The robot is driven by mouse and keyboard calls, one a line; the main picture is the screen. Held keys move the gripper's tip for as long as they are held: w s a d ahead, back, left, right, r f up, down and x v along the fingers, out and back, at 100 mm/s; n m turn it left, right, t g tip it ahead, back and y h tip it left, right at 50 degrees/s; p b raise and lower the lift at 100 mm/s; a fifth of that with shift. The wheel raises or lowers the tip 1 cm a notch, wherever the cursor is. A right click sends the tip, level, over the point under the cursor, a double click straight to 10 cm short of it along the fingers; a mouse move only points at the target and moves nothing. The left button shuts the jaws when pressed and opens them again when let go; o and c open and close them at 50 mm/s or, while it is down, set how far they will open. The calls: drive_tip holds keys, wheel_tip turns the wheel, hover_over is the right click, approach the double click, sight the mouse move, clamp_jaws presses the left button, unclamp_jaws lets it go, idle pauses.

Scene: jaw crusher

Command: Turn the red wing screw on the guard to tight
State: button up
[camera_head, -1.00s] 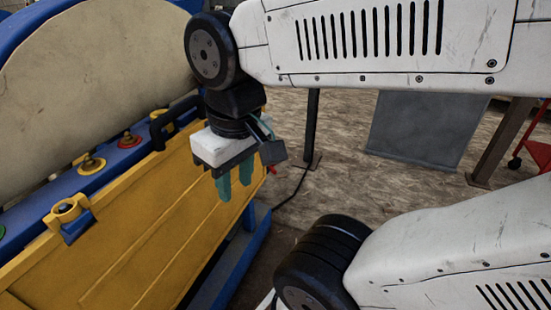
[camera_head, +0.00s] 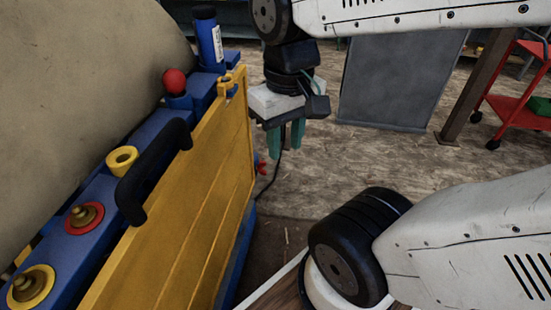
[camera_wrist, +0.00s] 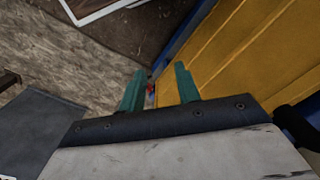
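The guard is a yellow panel (camera_head: 205,215) on the side of the blue machine, at left centre in the head view and upper right in the wrist view (camera_wrist: 245,60). The red wing screw (camera_head: 260,167) shows as a small red shape just beyond the guard's far right edge. In the wrist view it is a small red spot (camera_wrist: 150,88) between my fingers, partly hidden by the left one. My gripper (camera_head: 285,147) hangs fingers down right of the guard's far end. Its two green fingers (camera_wrist: 159,75) are apart with nothing gripped. The screw's wings are too small to read.
A black handle (camera_head: 150,175) sticks up at the guard's top edge. A red ball knob (camera_head: 174,81) and a blue cylinder (camera_head: 208,40) stand on the machine. A grey panel (camera_head: 395,80) and a red trolley (camera_head: 515,105) stand behind.

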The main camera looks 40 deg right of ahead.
drive_tip(key=w+d+f+m+g+y, duration=0.2)
drive_tip(key=w+f+m+y, duration=0.1)
drive_tip(key=f, duration=0.2)
drive_tip(key=w+d+f+m+g+y, duration=0.2)
drive_tip(key=w+d+f+m+y, duration=0.1)
drive_tip(key=f, duration=0.2)
drive_tip(key=m+t+y, duration=0.5)
drive_tip(key=m+t, duration=1.3)
drive_tip(key=m, duration=0.3)
approach(262, 168)
drive_tip(key=r, duration=0.2)
drive_tip(key=x, duration=0.8)
drive_tip(key=shift+w+d, duration=0.2)
drive_tip(key=shift+d, duration=0.05)
drive_tip(key=shift+c, duration=0.3)
clamp_jaws()
